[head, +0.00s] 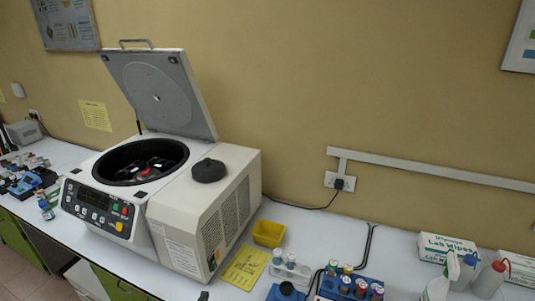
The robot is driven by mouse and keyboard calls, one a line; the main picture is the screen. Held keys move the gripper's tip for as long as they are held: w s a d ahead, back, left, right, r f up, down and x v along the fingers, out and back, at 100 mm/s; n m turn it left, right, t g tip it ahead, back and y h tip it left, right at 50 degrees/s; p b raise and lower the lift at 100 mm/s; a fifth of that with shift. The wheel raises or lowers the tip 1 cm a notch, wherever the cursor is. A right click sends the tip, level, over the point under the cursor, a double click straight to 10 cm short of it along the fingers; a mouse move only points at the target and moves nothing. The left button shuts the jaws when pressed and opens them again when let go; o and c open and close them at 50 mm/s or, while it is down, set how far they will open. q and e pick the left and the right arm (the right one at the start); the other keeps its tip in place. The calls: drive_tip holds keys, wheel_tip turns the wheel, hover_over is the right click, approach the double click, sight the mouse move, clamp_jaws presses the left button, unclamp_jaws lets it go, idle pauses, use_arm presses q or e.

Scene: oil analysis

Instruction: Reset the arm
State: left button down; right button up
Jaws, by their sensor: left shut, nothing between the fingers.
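My left gripper (203,296) shows only as a small dark tip at the bottom edge, in front of the centrifuge; it is shut and the rest is out of frame. My right gripper is not in view. The white centrifuge (215,205) stands on the bench with its grey lid (160,92) raised. Its round chamber (122,168) is open and a dark rotor with red parts (150,166) shows inside. A black round cap (208,170) sits on top of the housing.
On the bench (320,225) stand a yellow tray (269,234), a white tube rack (291,268), a blue rack of capped vials (351,287), bottles (490,280) and a wipes box (447,248). A yellow sheet (244,266) lies beside the centrifuge. More racks (28,180) stand at the left.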

use_arm(q)
drive_tip(key=s+a+f+n+g+y, duration=0.4)
drive_tip(key=s+a+f+n+g, duration=0.4)
drive_tip(key=s+a+f+n, duration=0.45)
drive_tip(key=s+f+n+g+h, duration=0.2)
drive_tip(key=s+g, duration=0.1)
drive_tip(key=s, duration=0.6)
drive_tip(key=s+f+n+g+h, duration=0.1)
drive_tip(key=s+f+n+g, duration=0.15)
drive_tip(key=s, duration=0.75)
drive_tip(key=s+d+f+m+g, duration=0.1)
drive_tip(key=s+f, duration=0.1)
drive_tip(key=f, duration=1.3)
drive_tip(key=s+d+f+g, duration=0.1)
drive_tip(key=s+f, duration=0.1)
drive_tip(key=f, duration=1.4)
drive_tip(key=s+f+g, duration=0.1)
drive_tip(key=s+f, duration=1.5)
drive_tip(key=s, duration=0.2)
drive_tip(key=shift+s+m+h, duration=0.15)
drive_tip(key=shift+m+h, duration=0.15)
drive_tip(key=shift+h, duration=0.1)
